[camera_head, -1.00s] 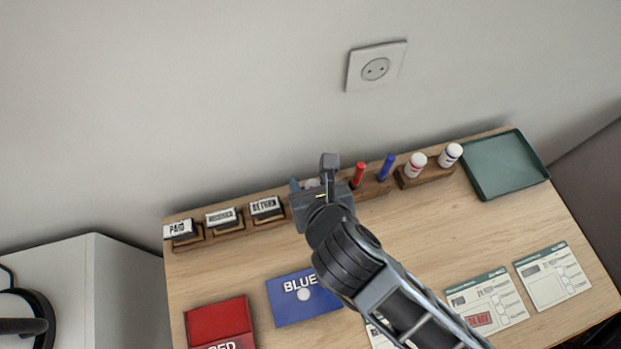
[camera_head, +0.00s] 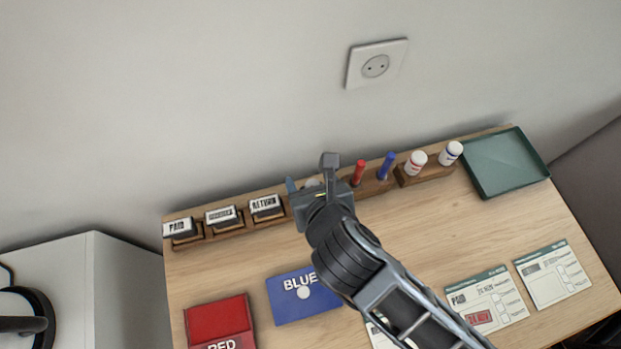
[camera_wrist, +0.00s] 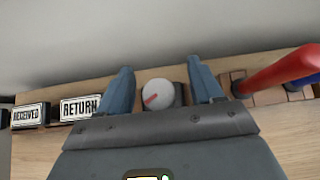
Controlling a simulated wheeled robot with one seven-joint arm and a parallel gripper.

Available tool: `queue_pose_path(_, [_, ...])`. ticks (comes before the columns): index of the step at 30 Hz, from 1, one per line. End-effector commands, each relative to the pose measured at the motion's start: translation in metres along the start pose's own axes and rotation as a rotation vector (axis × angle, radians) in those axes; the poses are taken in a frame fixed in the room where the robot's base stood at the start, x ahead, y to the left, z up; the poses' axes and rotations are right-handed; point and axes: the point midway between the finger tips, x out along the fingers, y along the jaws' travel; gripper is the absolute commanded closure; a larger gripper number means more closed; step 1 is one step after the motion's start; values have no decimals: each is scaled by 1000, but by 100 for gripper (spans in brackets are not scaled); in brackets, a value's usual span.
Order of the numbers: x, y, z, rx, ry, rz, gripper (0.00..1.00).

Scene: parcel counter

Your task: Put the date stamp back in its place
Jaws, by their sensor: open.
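A round white knob with a red mark and a dark body below (camera_wrist: 158,94), which looks like the date stamp, stands at the wooden rack beside the RETURN stamp. In the wrist view my gripper (camera_wrist: 160,76) is open, with one blue-grey finger on each side of the knob and a gap to both. In the head view my gripper (camera_head: 312,187) is over the middle of the rack and hides most of the knob. The knob's lower part is hidden, so I cannot tell how it is seated.
The PAID (camera_head: 179,228), RECEIVED (camera_head: 221,216) and RETURN (camera_head: 265,205) stamps stand left. Right are a red marker (camera_head: 358,173), a blue marker (camera_head: 387,166) and two white bottles (camera_head: 416,163). Ink pads (camera_head: 303,296), forms (camera_head: 487,300) and a green tray (camera_head: 505,163) lie around.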

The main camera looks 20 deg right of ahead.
Motion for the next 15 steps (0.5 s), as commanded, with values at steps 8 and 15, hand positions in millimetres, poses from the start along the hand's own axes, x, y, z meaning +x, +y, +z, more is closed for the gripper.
queue_pose_path(8, [-17,-1,2,-1,1,0,34])
queue_pose_path(15, [-32,0,0,0,-1,0,34])
